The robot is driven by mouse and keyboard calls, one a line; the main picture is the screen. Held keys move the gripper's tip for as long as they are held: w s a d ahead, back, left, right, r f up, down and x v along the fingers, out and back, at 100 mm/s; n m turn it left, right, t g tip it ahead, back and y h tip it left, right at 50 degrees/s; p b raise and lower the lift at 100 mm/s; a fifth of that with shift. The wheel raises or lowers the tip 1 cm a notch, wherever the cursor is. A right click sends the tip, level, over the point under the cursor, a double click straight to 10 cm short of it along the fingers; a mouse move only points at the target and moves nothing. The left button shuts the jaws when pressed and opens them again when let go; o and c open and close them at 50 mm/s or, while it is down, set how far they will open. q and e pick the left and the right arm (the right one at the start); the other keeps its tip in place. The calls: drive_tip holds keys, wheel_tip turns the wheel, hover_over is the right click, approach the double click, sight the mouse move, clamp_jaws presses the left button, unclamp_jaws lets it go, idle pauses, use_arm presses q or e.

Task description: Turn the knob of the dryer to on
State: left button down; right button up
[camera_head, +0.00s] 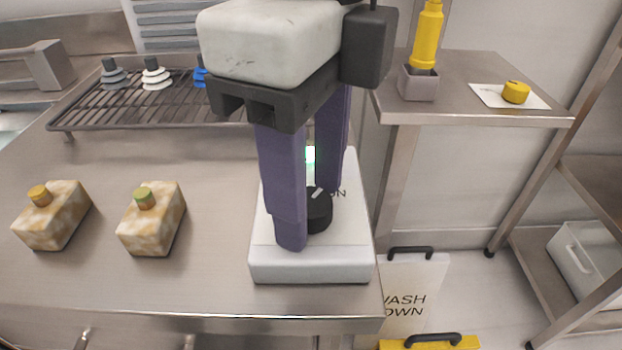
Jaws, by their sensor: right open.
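The dryer is a white box (310,262) at the right end of the steel counter. Its black round knob (319,212) has a pale pointer mark and sits on the top face. A green light (310,155) glows behind it, and printed letters beside it are partly covered. My right gripper (309,220) reaches down over the dryer with its purple fingers apart. One finger is in front and left of the knob, the other behind and to the right. The knob shows between them, and I cannot tell whether either finger touches it. My left gripper is not in view.
Two marbled blocks (52,222) with coloured caps stand on the counter's left. A wire rack (140,105) holds suction cups behind. A side table (470,75) carries a yellow bottle (427,38) and a yellow piece (516,92). The counter between blocks and dryer is clear.

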sight(310, 199)
use_arm(q)
drive_tip(key=p, duration=0.2)
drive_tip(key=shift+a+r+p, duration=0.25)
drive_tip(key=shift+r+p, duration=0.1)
drive_tip(key=shift+p, duration=0.05)
use_arm(e)
wheel_tip(310, 199, up, 10)
drive_tip(key=shift+r, duration=0.15)
